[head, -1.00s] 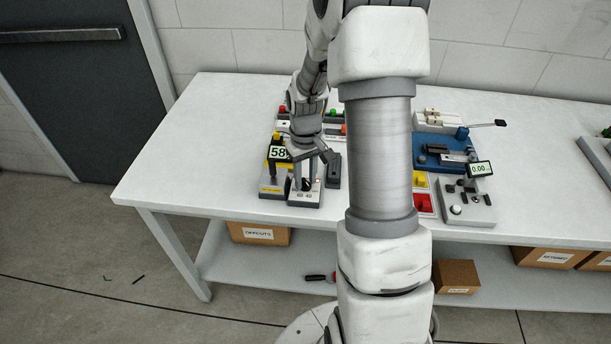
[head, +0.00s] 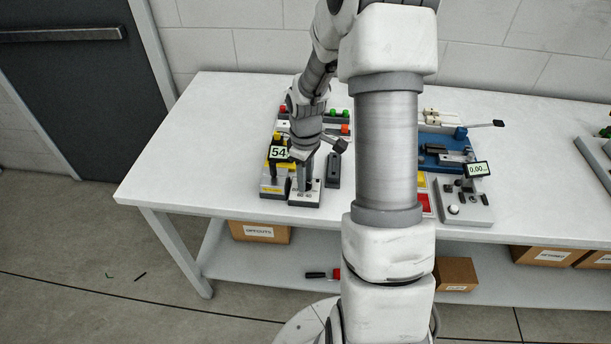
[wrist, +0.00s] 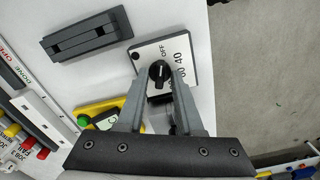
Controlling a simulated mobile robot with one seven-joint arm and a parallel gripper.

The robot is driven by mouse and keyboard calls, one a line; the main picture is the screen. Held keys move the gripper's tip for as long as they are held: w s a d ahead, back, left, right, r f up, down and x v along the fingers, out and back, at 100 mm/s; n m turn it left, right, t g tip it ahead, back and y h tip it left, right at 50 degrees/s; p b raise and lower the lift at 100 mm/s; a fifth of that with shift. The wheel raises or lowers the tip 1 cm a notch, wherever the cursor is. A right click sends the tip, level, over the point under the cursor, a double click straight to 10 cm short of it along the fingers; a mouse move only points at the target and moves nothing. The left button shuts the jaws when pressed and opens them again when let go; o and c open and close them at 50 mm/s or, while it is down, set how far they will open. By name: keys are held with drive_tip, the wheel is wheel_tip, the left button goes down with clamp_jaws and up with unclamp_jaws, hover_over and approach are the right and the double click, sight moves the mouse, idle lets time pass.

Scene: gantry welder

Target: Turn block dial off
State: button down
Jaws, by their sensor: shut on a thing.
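The block dial is a round black knob (wrist: 159,72) with a white mark, on a white plate (wrist: 178,52) printed OFF, 40, 60 and a further partly hidden number. The mark appears to point toward OFF in the wrist view; exact alignment is hard to tell. In the head view its block (head: 305,198) stands near the table's front edge, the knob hidden by my fingers. My gripper (wrist: 158,78) reaches down with one finger on each side of the knob, shut on it. It also shows in the head view (head: 305,184). A display (head: 279,153) beside the block reads about 54.
A dark grey slotted block (head: 333,170) stands close right of the dial. A yellow-based unit with a green button (wrist: 84,119) is close by. Behind is a panel with red and green buttons (head: 340,113). The table's left part (head: 200,140) is clear.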

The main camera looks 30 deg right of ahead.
idle(0.3)
drive_tip(key=c, duration=0.9)
unclamp_jaws()
drive_tip(key=shift+r, duration=0.15)
wheel_tip(320, 180, up, 17)
drive_tip(key=p, duration=0.2)
drive_tip(key=shift+r, duration=0.1)
